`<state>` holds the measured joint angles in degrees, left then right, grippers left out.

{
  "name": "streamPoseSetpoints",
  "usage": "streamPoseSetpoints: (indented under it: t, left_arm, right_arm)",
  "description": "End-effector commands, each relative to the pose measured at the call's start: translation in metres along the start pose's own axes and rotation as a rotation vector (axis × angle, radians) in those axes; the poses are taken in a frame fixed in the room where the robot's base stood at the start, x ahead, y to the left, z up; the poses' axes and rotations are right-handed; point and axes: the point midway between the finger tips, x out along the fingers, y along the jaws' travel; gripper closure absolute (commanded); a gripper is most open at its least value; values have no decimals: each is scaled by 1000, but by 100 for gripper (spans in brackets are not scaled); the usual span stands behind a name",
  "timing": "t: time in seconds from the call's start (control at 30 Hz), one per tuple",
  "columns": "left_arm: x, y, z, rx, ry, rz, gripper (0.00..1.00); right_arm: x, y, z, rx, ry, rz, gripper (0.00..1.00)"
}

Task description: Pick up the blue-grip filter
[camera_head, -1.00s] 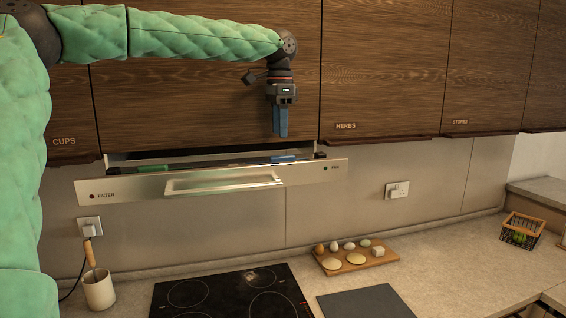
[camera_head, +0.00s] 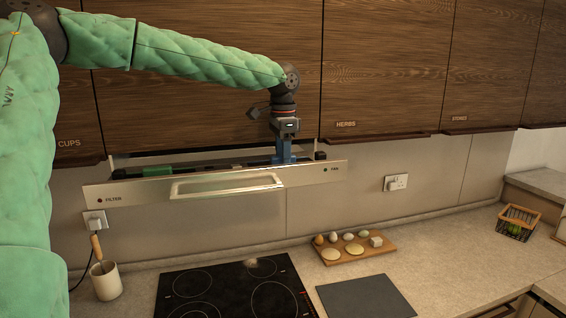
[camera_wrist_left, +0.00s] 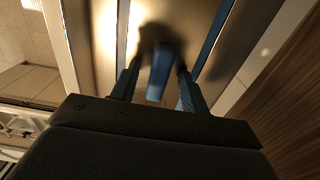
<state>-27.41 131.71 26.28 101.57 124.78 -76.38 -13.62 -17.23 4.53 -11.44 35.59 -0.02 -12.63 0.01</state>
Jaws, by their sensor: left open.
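The blue grip of the filter (camera_wrist_left: 158,75) shows in the left wrist view between the two fingers of my left gripper. My left gripper (camera_head: 284,158) is open, pointing down into the pulled-out hood drawer (camera_head: 225,183) in the head view. Its fingers stand on either side of the blue grip, with gaps visible in the wrist view. In the head view the fingers and the drawer front hide the blue grip. A green grip (camera_head: 158,170) lies further left in the same drawer. My right gripper is not in view.
Wooden wall cupboards (camera_head: 385,65) rise close behind my left gripper. Below are a hob (camera_head: 235,290), a dark board (camera_head: 365,298), a wooden egg board (camera_head: 355,248), a wire basket (camera_head: 519,222) and a utensil pot (camera_head: 106,281).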

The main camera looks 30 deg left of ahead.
Motion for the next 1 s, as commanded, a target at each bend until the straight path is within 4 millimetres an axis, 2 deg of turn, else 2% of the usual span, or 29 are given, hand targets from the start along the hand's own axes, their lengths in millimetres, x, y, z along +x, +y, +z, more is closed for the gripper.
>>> streamPoseSetpoints:
  t: [0.2, 0.4, 0.43, 0.77, 1.0]
  left_arm:
    - [1, 0, 0, 0, 0, 0, 56]
    - [0, 0, 0, 0, 0, 0, 96]
    - [0, 0, 0, 0, 0, 0, 100]
    - [-1, 0, 0, 0, 1, -1, 100]
    - [-19, 0, 0, 0, 2, -2, 100]
  right_arm:
    - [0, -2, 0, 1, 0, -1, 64]
    - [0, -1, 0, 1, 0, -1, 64]
    - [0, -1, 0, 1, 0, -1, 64]
    - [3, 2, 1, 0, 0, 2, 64]
    - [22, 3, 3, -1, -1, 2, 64]
